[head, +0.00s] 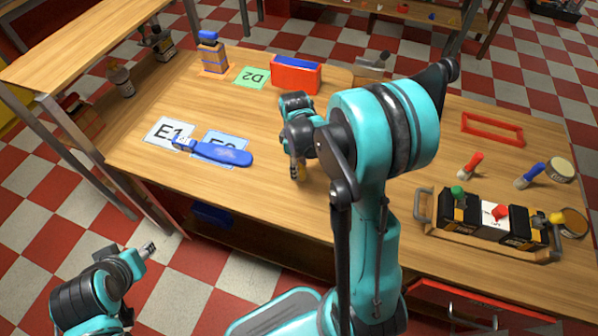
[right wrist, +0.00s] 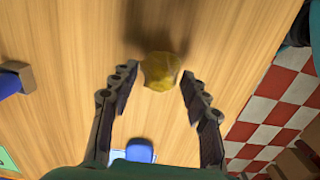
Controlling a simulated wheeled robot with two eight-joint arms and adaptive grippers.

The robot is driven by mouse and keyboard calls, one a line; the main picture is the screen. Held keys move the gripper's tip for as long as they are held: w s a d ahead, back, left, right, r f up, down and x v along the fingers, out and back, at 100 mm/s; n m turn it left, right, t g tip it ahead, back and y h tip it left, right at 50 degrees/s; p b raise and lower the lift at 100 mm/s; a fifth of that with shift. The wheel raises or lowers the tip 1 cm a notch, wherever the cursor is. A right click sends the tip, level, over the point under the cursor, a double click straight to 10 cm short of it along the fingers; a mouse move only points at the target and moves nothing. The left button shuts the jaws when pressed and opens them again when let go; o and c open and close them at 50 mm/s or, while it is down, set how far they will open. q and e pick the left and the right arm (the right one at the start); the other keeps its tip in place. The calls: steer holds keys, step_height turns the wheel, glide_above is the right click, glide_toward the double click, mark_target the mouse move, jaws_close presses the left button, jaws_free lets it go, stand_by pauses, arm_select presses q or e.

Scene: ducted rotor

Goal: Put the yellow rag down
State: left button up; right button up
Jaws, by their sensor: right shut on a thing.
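The yellow rag (right wrist: 160,71) is a small crumpled lump between the fingertips of my right gripper (right wrist: 158,82) in the right wrist view. That gripper is shut on it. A dark shadow lies on the wood beside the rag; I cannot tell whether it touches the tabletop. In the head view my right gripper (head: 297,172) points down over the middle of the wooden table (head: 290,215), and the rag is mostly hidden there. My left gripper (head: 149,248) is at the lower left, off the table's front edge; its finger gap is too small to judge.
A blue tool (head: 222,153) lies across the E1 card (head: 166,132) and a blue card. A tool carrier (head: 490,228) and red frame (head: 492,128) are right.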

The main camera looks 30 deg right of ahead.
step_height(320, 180, down, 2)
steer(key=shift+f+b, duration=0.2)
steer(key=shift+b, duration=0.15)
steer(key=shift+r, duration=0.1)
steer(key=shift+f, duration=0.2)
steer(key=o, duration=1.2)
steer(key=shift+r, duration=0.15)
